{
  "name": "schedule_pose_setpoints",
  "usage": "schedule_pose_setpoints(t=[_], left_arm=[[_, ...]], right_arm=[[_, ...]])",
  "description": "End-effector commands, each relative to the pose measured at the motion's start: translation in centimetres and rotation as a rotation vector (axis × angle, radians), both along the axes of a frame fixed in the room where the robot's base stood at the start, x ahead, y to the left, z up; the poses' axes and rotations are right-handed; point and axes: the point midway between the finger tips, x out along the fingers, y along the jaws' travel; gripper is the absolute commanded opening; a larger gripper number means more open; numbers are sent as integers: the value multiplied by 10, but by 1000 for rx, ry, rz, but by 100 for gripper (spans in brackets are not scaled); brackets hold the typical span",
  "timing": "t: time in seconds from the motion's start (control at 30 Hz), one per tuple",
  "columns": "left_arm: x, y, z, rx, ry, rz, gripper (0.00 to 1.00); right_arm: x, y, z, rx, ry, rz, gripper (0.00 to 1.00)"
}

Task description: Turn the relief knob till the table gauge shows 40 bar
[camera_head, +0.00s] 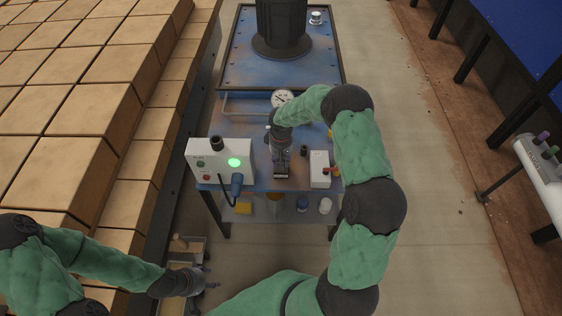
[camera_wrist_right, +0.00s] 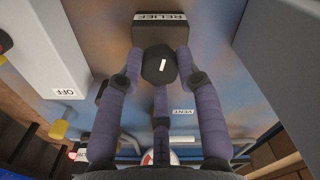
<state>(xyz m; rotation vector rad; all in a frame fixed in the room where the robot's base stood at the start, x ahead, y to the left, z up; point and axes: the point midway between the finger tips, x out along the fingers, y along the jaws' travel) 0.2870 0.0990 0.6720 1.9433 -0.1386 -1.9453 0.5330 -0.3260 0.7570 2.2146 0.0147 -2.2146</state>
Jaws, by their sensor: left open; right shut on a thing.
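The relief knob (camera_wrist_right: 160,66) is black with a white mark line, in front of a block labelled RELIEF. My right gripper (camera_wrist_right: 160,78) has its purple-grey fingers around this knob and is shut on it. In the head view the right gripper (camera_head: 281,165) points down at the bench and its arm hides the knob. The table gauge (camera_head: 283,98) has a white dial behind the gripper; its reading is too small to tell. In the wrist view the gauge (camera_wrist_right: 168,157) is mostly hidden. My left gripper (camera_head: 205,282) is open, low at the left, away from the bench.
A white control box (camera_head: 220,160) with a lit green lamp stands left on the blue bench. A white box with a red lever (camera_head: 320,168) stands right. A black column (camera_head: 280,25) stands behind.

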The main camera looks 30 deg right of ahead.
Motion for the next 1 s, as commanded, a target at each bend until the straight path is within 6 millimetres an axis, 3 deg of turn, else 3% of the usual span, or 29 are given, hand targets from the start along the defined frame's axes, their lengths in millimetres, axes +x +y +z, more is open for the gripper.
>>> schedule_pose_setpoints(t=[0.4,0.93,0.97,1.0], left_arm=[[0,0,-8,0,0,0,52],[0,0,-9,0,0,0,52],[0,0,-9,0,0,0,52],[0,0,-9,0,0,0,52]], right_arm=[[-1,0,-1,0,1,-176,3],[-1,0,-1,1,1,-198,3],[-1,0,-1,1,1,-197,41],[-1,0,-1,1,1,-197,53]])
